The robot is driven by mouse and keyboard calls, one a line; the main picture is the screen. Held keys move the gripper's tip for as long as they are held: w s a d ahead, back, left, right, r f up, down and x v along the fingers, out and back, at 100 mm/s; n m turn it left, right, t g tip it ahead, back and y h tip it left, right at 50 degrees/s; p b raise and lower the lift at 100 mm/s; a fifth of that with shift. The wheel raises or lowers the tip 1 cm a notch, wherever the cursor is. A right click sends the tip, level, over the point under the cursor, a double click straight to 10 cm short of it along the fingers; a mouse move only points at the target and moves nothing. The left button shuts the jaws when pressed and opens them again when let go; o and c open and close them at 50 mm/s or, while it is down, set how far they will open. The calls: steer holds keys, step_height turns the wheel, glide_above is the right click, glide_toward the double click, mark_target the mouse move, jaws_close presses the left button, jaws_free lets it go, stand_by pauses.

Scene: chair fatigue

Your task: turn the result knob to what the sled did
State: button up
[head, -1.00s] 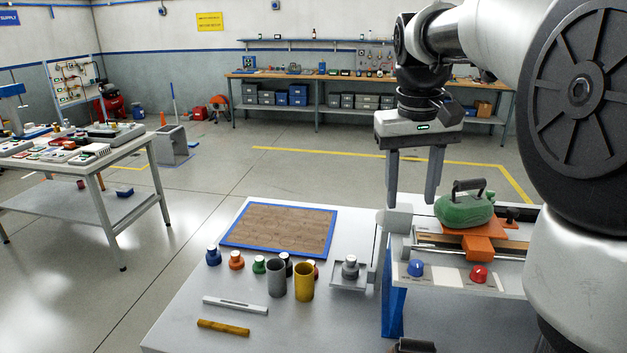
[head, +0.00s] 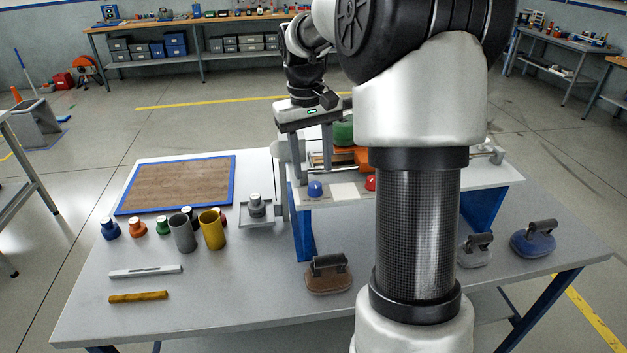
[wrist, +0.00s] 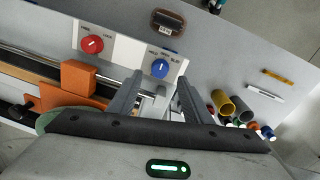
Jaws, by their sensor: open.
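The blue knob (head: 315,188) sits on the front panel of the rig, left of a red knob (head: 371,183). In the wrist view the blue knob (wrist: 160,68) has a white pointer and small lettering around it, too small to read surely. The red knob (wrist: 92,44) is to its left there. My gripper (head: 312,172) is open and empty, with its fingers over the panel just behind the blue knob; in the wrist view the fingers (wrist: 159,82) point towards it, apart from it. The orange sled (head: 361,157) carries a green weight (head: 343,133), partly hidden by my arm.
A brown weight (head: 329,275) stands in front of the rig; grey (head: 475,250) and blue weights (head: 533,239) stand to the right. Cups (head: 211,230), small bottle-like weights and a framed brown board (head: 177,185) lie left.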

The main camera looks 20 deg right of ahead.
mark_target(314, 184)
steer(key=f, duration=0.5)
steer(key=shift+d, duration=0.2)
steer(key=c, duration=1.1)
